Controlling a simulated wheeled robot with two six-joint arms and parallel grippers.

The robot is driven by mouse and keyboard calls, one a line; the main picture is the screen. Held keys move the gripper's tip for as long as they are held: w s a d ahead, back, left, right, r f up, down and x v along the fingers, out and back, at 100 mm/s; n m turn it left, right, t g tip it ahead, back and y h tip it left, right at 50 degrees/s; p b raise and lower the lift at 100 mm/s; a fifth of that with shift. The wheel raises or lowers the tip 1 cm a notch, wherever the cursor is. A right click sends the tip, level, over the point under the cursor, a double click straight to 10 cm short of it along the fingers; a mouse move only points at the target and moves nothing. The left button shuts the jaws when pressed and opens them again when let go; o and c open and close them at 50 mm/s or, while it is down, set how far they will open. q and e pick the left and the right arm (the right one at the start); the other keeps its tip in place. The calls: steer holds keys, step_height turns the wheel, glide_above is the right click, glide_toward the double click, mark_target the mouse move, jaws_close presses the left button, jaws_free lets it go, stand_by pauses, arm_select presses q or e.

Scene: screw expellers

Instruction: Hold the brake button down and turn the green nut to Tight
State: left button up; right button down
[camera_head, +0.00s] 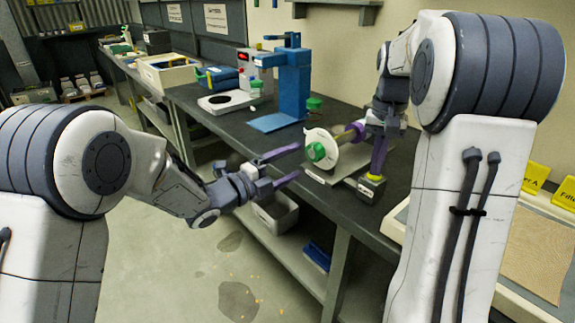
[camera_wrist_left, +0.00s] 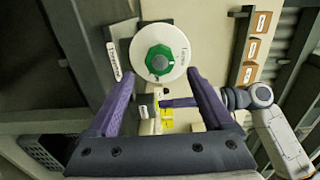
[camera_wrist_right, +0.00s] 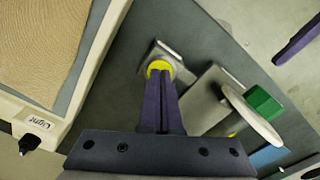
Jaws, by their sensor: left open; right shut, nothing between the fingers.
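The green nut (camera_head: 316,151) sits at the centre of a white disc (camera_head: 321,137) on the bench. My left gripper (camera_head: 298,162) is open in front of the nut. In the left wrist view the nut (camera_wrist_left: 159,62) lies between and beyond the spread purple fingers (camera_wrist_left: 159,80), apart from them. The disc carries small lettering, too small to read surely. My right gripper (camera_head: 376,172) is shut, pointing down at the brake button's small box (camera_head: 369,189). In the right wrist view its fingertips (camera_wrist_right: 159,78) meet the yellow button (camera_wrist_right: 158,65) and partly cover it; how far it is pressed cannot be told.
A grey plate (camera_head: 345,160) lies under the disc's shaft. A blue press (camera_head: 294,75) stands farther back on the dark bench. A tray with a tan mat (camera_head: 537,250) is at the right. A grey bin (camera_head: 277,215) stands on the lower shelf.

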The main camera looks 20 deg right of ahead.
mark_target(311, 154)
arm_select(q)
steer(key=shift+x, duration=1.85)
steer(key=shift+x, duration=1.6)
steer(key=shift+a, duration=0.15)
